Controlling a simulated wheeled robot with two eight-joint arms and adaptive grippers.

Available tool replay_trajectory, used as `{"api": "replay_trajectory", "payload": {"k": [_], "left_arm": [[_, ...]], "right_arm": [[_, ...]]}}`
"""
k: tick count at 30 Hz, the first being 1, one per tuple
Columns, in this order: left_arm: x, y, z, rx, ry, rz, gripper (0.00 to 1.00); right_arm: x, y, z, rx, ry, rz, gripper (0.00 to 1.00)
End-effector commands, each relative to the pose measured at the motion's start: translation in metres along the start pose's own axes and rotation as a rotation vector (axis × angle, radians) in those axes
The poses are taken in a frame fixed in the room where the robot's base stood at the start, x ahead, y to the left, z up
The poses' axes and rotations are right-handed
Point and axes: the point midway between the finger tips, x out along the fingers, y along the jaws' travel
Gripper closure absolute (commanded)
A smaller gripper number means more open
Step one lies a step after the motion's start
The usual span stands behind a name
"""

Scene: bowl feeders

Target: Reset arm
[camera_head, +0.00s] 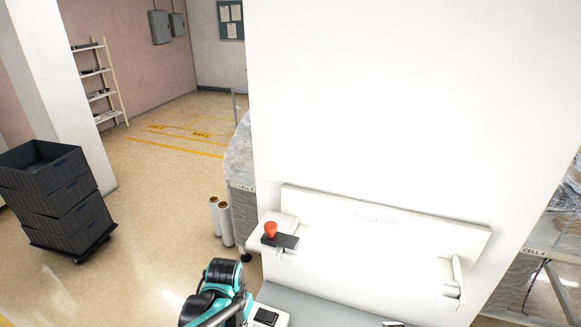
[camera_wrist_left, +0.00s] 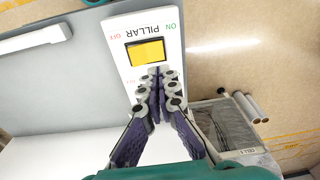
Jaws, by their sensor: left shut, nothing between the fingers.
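My left gripper (camera_wrist_left: 159,72) is shut and empty in the left wrist view, with its fingertips together over a white switch panel (camera_wrist_left: 122,70). The panel carries a yellow square (camera_wrist_left: 146,52) and the words PILLAR, ON and OFF. The fingertips lie just beside the yellow square in the picture; I cannot tell whether they touch the panel. In the head view my left arm (camera_head: 222,284) shows at the bottom, left of a white panel with a dark square (camera_head: 266,316). The fingers are not clearly seen there. My right gripper is in neither view.
A white bench back (camera_head: 385,226) with a red knob (camera_head: 270,229) stands behind my arm. White rolls (camera_head: 221,220) and a wrapped cell (camera_head: 241,165) stand beyond. Stacked dark crates (camera_head: 55,195) are at the left. The floor (camera_head: 160,220) between is clear.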

Motion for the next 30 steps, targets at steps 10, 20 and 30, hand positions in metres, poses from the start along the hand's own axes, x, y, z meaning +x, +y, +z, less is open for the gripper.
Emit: {"api": "replay_trajectory", "payload": {"k": [10,20,30], "left_arm": [[0.011,-0.008,0.058,-0.161,0.284,-0.054,1.00],[0.034,-0.009,0.102,-0.267,0.484,-0.081,1.00],[0.035,-0.009,0.106,-0.280,0.509,-0.084,1.00]], "right_arm": [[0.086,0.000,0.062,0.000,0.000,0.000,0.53],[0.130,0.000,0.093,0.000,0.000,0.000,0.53],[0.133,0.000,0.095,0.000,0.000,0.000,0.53]]}}
